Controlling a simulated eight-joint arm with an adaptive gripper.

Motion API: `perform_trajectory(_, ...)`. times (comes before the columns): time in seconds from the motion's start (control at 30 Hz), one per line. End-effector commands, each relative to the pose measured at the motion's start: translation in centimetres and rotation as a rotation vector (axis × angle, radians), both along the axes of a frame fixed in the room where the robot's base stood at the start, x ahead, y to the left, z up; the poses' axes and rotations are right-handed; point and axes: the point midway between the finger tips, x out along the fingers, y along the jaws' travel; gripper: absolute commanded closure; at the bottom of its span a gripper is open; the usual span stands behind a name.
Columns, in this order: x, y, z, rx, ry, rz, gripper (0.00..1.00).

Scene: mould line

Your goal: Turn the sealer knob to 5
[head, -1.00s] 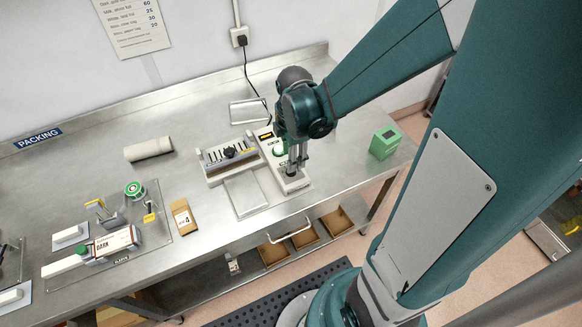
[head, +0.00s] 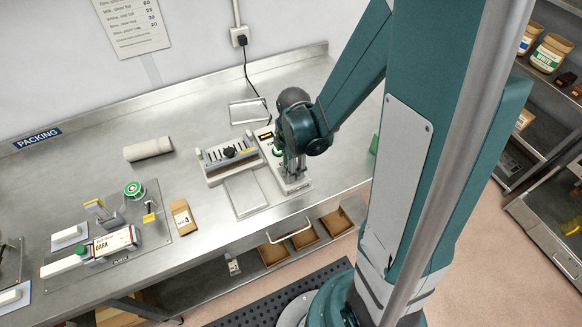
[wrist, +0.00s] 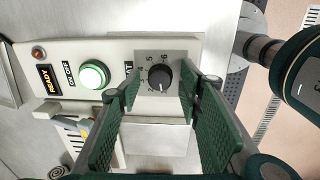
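The sealer knob (wrist: 160,77) is a round black dial on a grey plate with printed numbers. In the wrist view the 5 is above it and the 6 is to its upper right. I cannot read its setting surely. My gripper (wrist: 160,90) is open, with one green finger on each side of the knob in this view. There are gaps between fingers and knob, and nothing is held. In the head view my gripper (head: 292,172) is over the right end of the sealer (head: 298,186), and the knob is hidden there.
A lit green button (wrist: 94,74) and a READY display (wrist: 48,79) share the panel. A slotted rack (head: 228,153) stands left of my gripper. The bench behind is mostly clear.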

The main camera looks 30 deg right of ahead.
Motion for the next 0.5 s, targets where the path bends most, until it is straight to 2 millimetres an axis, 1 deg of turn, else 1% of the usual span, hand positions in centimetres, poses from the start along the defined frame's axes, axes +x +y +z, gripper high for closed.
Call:
perform_trajectory(0.4, -0.04, 0.0, -0.28, 0.0, 0.0, 0.0, 0.64)
perform_trajectory(0.43, -0.03, 0.0, -0.28, 0.0, 0.0, 0.0, 0.65)
perform_trajectory(0.5, -0.03, 0.0, -0.27, 0.0, 0.0, 0.0, 0.75)
